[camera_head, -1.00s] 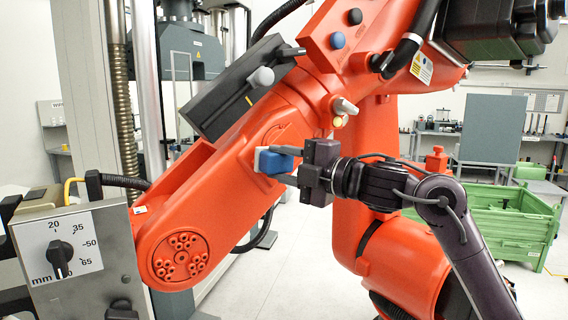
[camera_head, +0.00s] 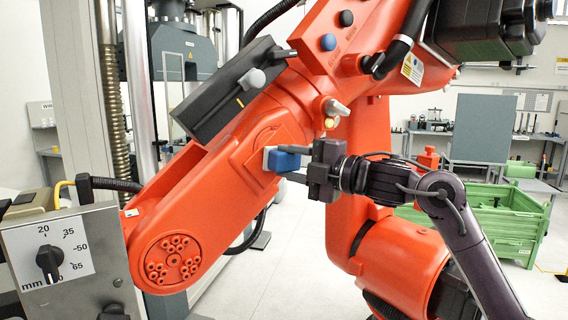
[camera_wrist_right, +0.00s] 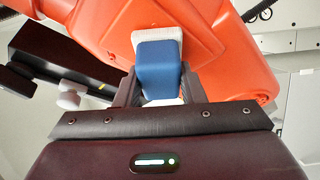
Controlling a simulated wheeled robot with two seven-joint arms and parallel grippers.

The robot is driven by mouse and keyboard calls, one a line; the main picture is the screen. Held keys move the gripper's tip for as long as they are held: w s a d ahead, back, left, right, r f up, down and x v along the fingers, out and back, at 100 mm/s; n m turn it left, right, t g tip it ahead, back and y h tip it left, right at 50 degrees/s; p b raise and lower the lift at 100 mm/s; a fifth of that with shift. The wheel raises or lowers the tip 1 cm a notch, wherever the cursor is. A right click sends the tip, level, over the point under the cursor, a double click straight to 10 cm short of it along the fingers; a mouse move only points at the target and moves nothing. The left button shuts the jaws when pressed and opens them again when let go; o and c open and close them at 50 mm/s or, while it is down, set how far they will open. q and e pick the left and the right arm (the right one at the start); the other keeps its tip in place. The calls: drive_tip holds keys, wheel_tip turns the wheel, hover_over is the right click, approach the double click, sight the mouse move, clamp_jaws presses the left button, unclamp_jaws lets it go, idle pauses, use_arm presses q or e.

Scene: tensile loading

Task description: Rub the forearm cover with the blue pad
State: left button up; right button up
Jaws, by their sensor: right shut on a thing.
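The blue pad (camera_head: 286,161) has a pale white face (camera_head: 268,158) turned toward the orange forearm. My right gripper (camera_head: 298,164) is shut on the blue pad, coming in from the right. The forearm cover (camera_head: 262,142) is the raised orange panel on the side of the big robot's forearm. The pad's pale face is at this panel's lower right part; it looks touching, but a small gap cannot be ruled out. In the right wrist view the blue pad (camera_wrist_right: 160,68) sits between both fingers, with the orange surface behind it. My left gripper is not in view.
A dark grey box (camera_head: 232,88) with a grey knob lies along the forearm's upper side. A grey panel with a dial (camera_head: 50,262) stands at the lower left. A green crate (camera_head: 490,218) is at the back right. Pale floor lies open below the forearm.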

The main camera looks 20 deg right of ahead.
drive_tip(key=shift+w+d+p, duration=0.2)
drive_tip(key=shift+w+d, duration=0.05)
drive_tip(key=shift+d, duration=0.3)
drive_tip(key=shift+w+d+p, duration=0.15)
drive_tip(key=shift+w+d, duration=0.05)
drive_tip(key=shift+d, duration=0.3)
drive_tip(key=shift+s+a, duration=0.3)
drive_tip(key=shift+a, duration=0.75)
drive_tip(key=shift+s+a, duration=0.3)
drive_tip(key=shift+a, duration=0.7)
drive_tip(key=shift+s+a, duration=0.3)
drive_tip(key=shift+a, duration=0.75)
drive_tip(key=shift+d, duration=0.1)
drive_tip(key=shift+s+d, duration=0.1)
drive_tip(key=shift+s, duration=0.1)
drive_tip(key=s+b, duration=0.1)
drive_tip(key=s, duration=0.1)
drive_tip(key=s+d+b, duration=0.1)
drive_tip(key=s, duration=0.1)
drive_tip(key=shift+d, duration=0.15)
drive_tip(key=shift+s+d+b, duration=0.1)
drive_tip(key=shift+s+b, duration=0.2)
drive_tip(key=shift+s, duration=0.4)
